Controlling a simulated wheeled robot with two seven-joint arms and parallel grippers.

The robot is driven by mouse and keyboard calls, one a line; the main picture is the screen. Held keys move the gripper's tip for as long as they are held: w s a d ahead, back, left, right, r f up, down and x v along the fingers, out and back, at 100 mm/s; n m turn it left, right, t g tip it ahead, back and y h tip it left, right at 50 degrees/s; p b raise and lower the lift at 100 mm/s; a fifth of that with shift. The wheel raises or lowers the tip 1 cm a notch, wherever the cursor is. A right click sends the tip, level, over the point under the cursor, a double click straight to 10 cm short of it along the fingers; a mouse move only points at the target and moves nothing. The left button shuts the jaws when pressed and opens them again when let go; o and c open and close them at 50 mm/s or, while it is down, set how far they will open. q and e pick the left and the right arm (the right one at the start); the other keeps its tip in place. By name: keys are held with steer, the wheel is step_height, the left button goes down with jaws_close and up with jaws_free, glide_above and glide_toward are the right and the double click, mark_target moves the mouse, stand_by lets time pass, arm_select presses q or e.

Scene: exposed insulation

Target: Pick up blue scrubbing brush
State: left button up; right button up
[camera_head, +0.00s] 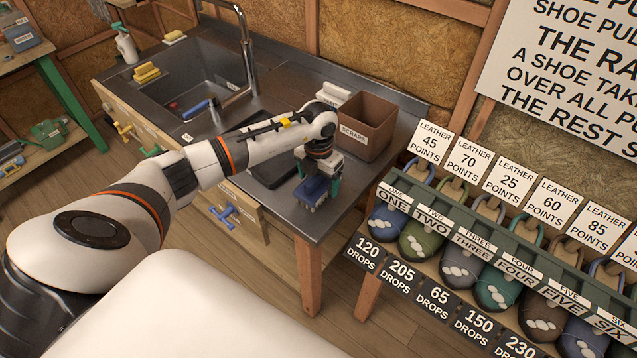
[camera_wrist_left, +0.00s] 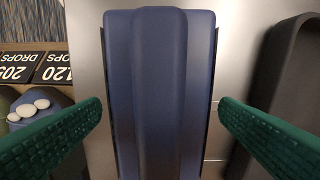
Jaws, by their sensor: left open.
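The blue scrubbing brush (camera_head: 313,191) lies on the metal counter (camera_head: 337,220) near its front right corner. My left gripper (camera_head: 318,180) is directly over it, pointing down. In the left wrist view the brush's blue back (camera_wrist_left: 160,95) fills the middle. The green fingers of my left gripper (camera_wrist_left: 160,130) stand open on either side of it, with a gap on both sides. The brush's underside is mostly hidden. My right gripper is in neither view.
A brown box (camera_head: 368,125) labelled scraps stands behind the gripper. A dark tray (camera_head: 270,170) lies left of the brush, and the sink (camera_head: 185,85) is farther left. A green rack (camera_head: 480,225) of several shoes stands close on the right.

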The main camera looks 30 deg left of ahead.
arm_select(q)
steer(key=c, duration=1.2)
steer(key=shift+o, duration=0.2)
steer(key=shift+r, duration=0.1)
step_height(320, 180, up, 9)
steer(key=b, duration=0.2)
steer(key=shift+r+b, duration=0.15)
steer(key=shift+b, duration=0.15)
steer(key=shift+r, duration=0.3)
steer(key=shift+o, duration=1.4)
steer(key=shift+c, duration=0.6)
